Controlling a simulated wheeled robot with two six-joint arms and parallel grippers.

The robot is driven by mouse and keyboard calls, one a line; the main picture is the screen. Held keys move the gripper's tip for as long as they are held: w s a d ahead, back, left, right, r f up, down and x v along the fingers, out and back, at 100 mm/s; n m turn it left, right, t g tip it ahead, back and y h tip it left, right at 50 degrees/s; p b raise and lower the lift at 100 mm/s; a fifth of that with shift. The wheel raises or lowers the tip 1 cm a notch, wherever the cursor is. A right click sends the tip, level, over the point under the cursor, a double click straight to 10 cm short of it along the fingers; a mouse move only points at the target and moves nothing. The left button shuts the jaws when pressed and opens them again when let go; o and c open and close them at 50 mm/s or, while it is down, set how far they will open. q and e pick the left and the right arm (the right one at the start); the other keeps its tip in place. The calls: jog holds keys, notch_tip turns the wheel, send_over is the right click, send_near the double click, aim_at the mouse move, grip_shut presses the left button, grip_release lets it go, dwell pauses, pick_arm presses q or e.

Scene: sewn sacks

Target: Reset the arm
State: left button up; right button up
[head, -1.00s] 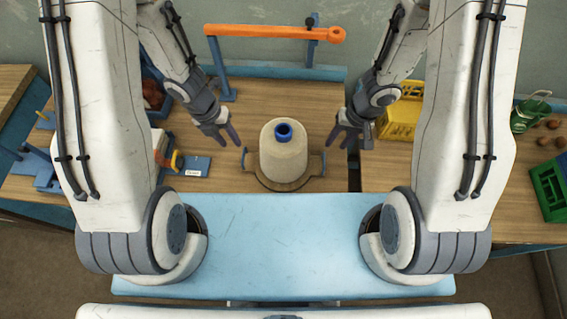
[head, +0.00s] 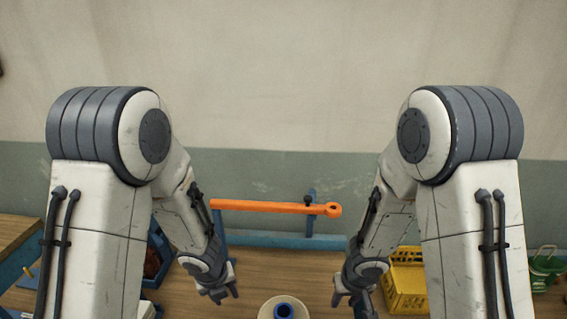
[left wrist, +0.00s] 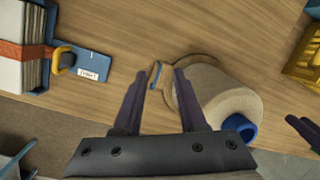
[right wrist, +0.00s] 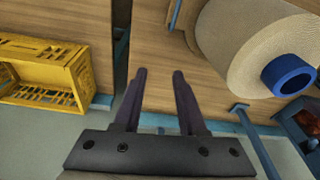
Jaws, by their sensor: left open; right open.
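My left gripper (head: 222,294) is open and empty, to the left of a beige sack-like cone (head: 283,309) with a blue top; it also shows in the left wrist view (left wrist: 160,72). My right gripper (head: 352,305) is open and empty to the right of the cone; it also shows in the right wrist view (right wrist: 158,72). The cone sits on a round wooden base with small side handles (left wrist: 158,76). In the head view most of the cone is cut off by the bottom edge. Neither gripper touches it.
An orange bar (head: 275,207) on blue posts spans the back of the table. A yellow crate (head: 405,280) and a green container (head: 545,268) stand at the right. White-and-orange items (left wrist: 25,45) and a blue labelled plate (left wrist: 88,65) lie at the left.

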pick_arm(q)
jog(key=s+d+r+n+t+y+b, duration=0.1)
jog(key=s+d+r+n+y+b, duration=0.2)
jog(key=r+n, duration=0.7)
pick_arm(e)
jog(key=s+a+r+n+t+h+b, duration=0.1)
jog(key=s+a+r+n+h, duration=0.1)
jog(key=s+a+r, duration=0.3)
pick_arm(q)
jog(key=s+d+n+g+h+b, duration=0.1)
jog(key=s+d+n+b, duration=0.1)
jog(key=s+n, duration=0.5)
jog(key=s+d+f+n+g+h+b, duration=0.1)
jog(key=s+d+n+g+h+b, duration=0.1)
jog(key=s+d+n, duration=0.2)
jog(key=s+n, duration=0.3)
jog(key=s, duration=0.3)
jog(key=shift+d+f+g, duration=0.25)
jog(key=shift+f+g, duration=0.05)
pick_arm(e)
jog(key=s+a+r+n+g+y, duration=0.1)
jog(key=s+a+n, duration=0.1)
jog(key=s, duration=0.5)
jog(key=s+a+r+n+g+y, duration=0.1)
jog(key=s+a+r+n+g, duration=0.1)
jog(key=s, duration=0.5)
jog(key=shift+a+r+n+y, duration=0.3)
jog(key=shift+a+n, duration=0.1)
jog(key=shift+a, duration=0.15)
